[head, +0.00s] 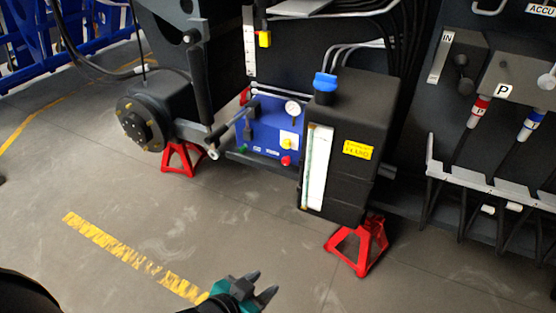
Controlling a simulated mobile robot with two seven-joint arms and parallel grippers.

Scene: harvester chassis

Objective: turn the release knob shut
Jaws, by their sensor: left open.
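A blue hand-pump unit (258,130) sits low on the chassis, with a round white gauge (292,109) and a dark lever. Its front has a yellow knob (286,141) on a pale plate, a red knob (286,160) below it and a small green one (245,148). I cannot tell from the picture which is the release knob or how far it is turned. My left gripper (266,283) is at the bottom of the head view, open and empty, with dark fingers on a teal body. It is well apart from the pump unit. My right gripper is out of view.
A black tank (350,135) with a blue cap (325,84) stands right of the pump. Red jack stands (358,244) support the chassis; another (182,159) is under the wheel hub (143,122). Hoses hang at right. The floor (180,220) before the pump is clear.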

